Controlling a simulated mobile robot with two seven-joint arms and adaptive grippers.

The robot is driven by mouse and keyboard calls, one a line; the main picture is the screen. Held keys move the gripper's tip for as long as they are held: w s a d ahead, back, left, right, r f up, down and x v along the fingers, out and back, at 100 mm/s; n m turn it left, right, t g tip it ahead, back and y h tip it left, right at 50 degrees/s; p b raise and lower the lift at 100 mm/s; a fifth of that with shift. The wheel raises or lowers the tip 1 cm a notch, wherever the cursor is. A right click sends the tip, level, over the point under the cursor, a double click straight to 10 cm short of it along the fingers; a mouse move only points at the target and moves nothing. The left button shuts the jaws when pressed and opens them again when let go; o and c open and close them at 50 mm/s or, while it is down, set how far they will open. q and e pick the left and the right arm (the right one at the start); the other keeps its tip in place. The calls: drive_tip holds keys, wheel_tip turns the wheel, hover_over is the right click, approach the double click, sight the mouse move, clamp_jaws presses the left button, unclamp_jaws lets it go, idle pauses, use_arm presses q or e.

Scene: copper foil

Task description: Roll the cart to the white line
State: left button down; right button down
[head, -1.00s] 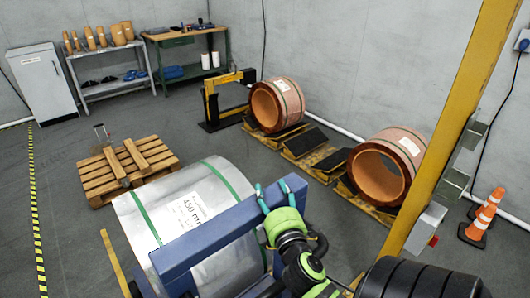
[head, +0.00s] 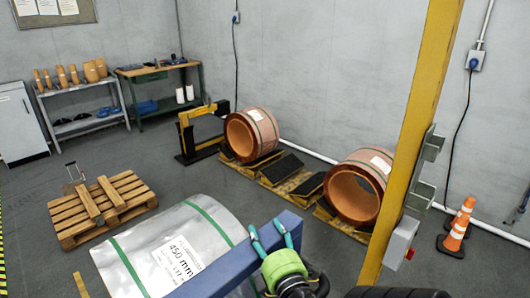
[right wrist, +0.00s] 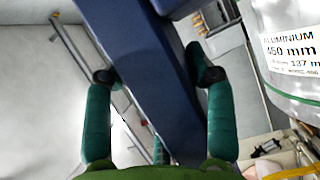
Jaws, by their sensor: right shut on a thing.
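The cart shows as a blue frame (head: 226,262) carrying a large silver aluminium coil (head: 128,257) with green straps and a white label reading 450 mm. My right gripper (head: 269,236) is at the frame's blue top bar, its teal fingers on either side of it. In the right wrist view the gripper (right wrist: 152,70) is shut on the blue bar (right wrist: 140,75), with the coil (right wrist: 290,98) at the right. The cart's lower part and wheels are out of view. I cannot make out a white floor line. My left gripper is not in view.
A wooden pallet (head: 75,223) lies left of the coil. Two copper coils (head: 232,135) (head: 345,196) rest on pallets along the wall. A yellow post (head: 420,120) stands at the right, with orange cones (head: 457,230) beyond it. Grey floor between the pallet and the copper coils is clear.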

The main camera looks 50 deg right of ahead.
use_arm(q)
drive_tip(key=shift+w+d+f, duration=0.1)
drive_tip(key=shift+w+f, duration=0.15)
use_arm(e)
drive_tip(key=shift+s+f, duration=0.15)
